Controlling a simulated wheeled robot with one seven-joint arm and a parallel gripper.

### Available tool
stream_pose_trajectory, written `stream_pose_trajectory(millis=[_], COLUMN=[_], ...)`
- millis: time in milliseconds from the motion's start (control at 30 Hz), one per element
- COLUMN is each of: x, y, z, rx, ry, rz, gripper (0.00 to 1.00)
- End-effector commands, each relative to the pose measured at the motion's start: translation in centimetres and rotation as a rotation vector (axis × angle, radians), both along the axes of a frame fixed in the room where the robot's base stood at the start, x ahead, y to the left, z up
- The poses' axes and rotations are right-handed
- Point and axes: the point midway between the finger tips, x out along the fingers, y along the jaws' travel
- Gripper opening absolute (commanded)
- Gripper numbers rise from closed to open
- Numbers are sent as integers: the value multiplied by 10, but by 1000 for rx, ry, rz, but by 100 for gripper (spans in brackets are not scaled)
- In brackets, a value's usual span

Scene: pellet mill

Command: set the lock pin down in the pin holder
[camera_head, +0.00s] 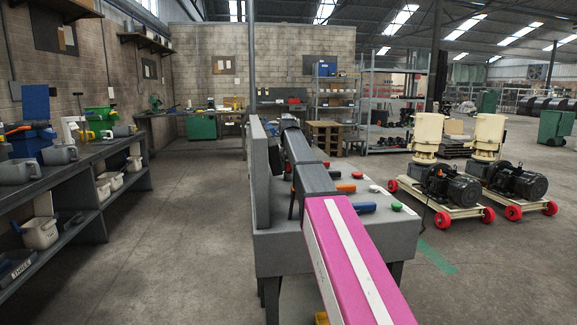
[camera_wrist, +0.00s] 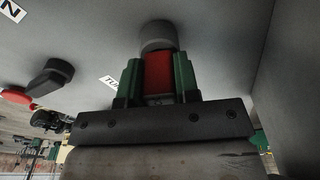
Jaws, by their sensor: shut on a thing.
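In the wrist view my gripper (camera_wrist: 158,82) has its two green fingers closed on the red part of the lock pin (camera_wrist: 158,72). A grey round end (camera_wrist: 158,36) shows beyond the fingertips, close to a grey surface; I cannot tell whether it touches. In the head view my arm reaches over a grey bench (camera_head: 290,240), and my gripper and the pin are hidden behind the arm. I cannot make out the pin holder in either view.
A tall grey panel (camera_head: 260,175) stands along the bench's left side. The wrist view shows a black knob (camera_wrist: 50,76) and red disc (camera_wrist: 15,96). Pump carts (camera_head: 440,195) stand right.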

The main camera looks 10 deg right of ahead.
Motion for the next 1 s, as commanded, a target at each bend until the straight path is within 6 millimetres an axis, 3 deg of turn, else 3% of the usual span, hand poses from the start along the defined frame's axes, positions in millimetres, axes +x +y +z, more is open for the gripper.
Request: stream_pose_trajectory(millis=[700,733,800,833,1000], x=[0,0,0,0,0], y=[0,0,0,0,0], z=[-3,-3,-3,-3,-3], rx=[0,0,0,0,0], ry=[0,0,0,0,0], rz=[0,0,0,0,0], gripper=[0,33,56,59,59])
